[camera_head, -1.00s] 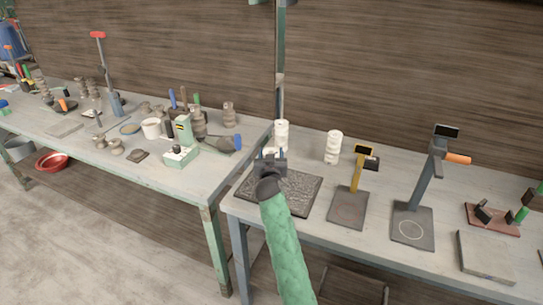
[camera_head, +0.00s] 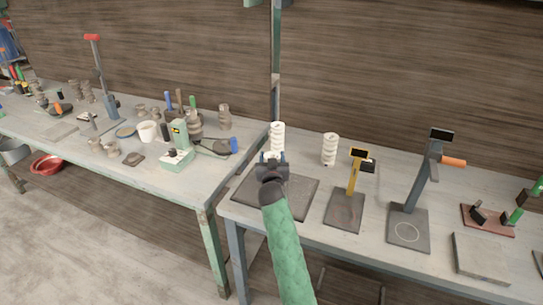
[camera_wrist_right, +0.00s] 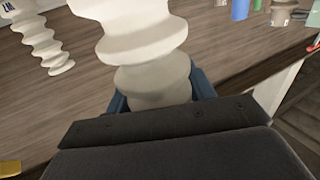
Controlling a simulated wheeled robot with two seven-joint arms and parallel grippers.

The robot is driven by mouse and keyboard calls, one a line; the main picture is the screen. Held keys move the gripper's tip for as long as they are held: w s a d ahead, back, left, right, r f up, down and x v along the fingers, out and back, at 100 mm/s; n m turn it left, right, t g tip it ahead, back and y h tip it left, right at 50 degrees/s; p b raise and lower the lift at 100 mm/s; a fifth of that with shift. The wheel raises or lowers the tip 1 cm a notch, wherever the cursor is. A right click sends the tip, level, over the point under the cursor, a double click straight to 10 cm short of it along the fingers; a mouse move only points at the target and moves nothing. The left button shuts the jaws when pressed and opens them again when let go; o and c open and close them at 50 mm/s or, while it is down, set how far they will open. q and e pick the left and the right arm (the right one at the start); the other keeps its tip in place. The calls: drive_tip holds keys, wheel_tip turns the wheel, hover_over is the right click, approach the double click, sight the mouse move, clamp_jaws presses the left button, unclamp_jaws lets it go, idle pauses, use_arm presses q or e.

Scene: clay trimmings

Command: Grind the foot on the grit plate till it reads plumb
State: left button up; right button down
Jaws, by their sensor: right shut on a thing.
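My right gripper (camera_head: 271,160) is over the back part of the dark grit plate (camera_head: 300,195). It is shut on a white ribbed clay piece (camera_wrist_right: 145,45), which shows large between blue fingers in the right wrist view. A yellow post gauge (camera_head: 354,180) with a dark display stands right of the plate. I cannot read it. My left gripper is out of view.
A taller grey stand (camera_head: 420,185) with a dark display and orange handle is farther right, on a ringed base. A flat grey slab (camera_head: 480,258) lies at the right front. The left bench (camera_head: 175,185) carries several pots and tools, beyond a narrow gap.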

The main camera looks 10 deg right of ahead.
drive_tip(key=shift+s+d, duration=0.1)
drive_tip(key=shift+s, duration=0.5)
drive_tip(key=shift+s+d+p, duration=0.25)
drive_tip(key=shift+d+p, duration=0.1)
drive_tip(key=shift+d, duration=0.2)
drive_tip(key=shift+s+d+p, duration=0.25)
drive_tip(key=shift+d+p, duration=0.05)
drive_tip(key=shift+d, duration=0.25)
drive_tip(key=s+d, duration=0.1)
drive_tip(key=d+p, duration=0.1)
drive_tip(key=s+d, duration=0.1)
drive_tip(key=shift+s+d+f, duration=0.25)
drive_tip(key=shift+s+d, duration=0.05)
drive_tip(key=shift+d, duration=0.05)
